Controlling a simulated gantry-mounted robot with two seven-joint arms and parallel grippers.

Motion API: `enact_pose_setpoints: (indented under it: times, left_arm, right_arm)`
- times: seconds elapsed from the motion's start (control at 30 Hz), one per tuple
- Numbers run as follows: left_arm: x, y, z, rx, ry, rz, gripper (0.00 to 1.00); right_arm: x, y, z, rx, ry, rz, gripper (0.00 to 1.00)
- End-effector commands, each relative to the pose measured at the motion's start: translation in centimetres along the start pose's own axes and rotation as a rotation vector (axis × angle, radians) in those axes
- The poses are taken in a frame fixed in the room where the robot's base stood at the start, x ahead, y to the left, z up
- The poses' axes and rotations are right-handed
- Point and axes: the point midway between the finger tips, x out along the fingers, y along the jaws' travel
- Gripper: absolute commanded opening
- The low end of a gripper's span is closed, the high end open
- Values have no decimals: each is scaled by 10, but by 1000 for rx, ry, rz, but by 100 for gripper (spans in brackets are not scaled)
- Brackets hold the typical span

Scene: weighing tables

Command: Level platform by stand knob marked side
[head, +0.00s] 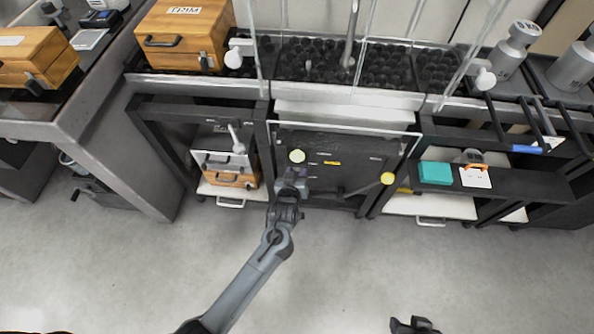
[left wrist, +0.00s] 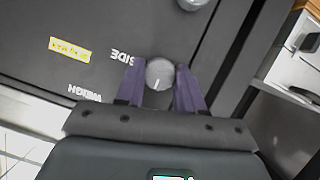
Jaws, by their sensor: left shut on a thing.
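The dark stand panel (head: 345,160) is in the middle of the head view, below the glass enclosure. In the left wrist view, a small round grey knob (left wrist: 159,76) with a white pointer line sits beside the upside-down word SIDE (left wrist: 122,55). My left gripper (left wrist: 159,90) has its purple fingers on both sides of this knob, shut on it. In the head view, my left gripper (head: 291,178) is at the panel's left part and hides the knob. My right gripper (head: 413,325) shows only as a dark part at the bottom edge; its fingers are unclear.
The panel carries a WEIGH label (left wrist: 84,92) and a yellow label (left wrist: 70,49). Open drawers (head: 435,207) flank the stand; the floor in front is clear.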

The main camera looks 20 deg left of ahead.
Motion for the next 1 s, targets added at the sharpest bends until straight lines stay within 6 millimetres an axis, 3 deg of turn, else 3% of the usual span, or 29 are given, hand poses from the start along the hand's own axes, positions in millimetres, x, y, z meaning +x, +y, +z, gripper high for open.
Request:
enact_pose_setpoints:
  times: [0.47, 1.0]
  left_arm:
    - [-1, 0, 0, -84, -3, 34, 7]
    - [-1, -2, 1, -461, -4, 189, 7]
  right_arm:
    - [-9, 2, -2, -6, -1, 5, 43]
    - [-32, 3, -10, -8, -1, 6, 43]
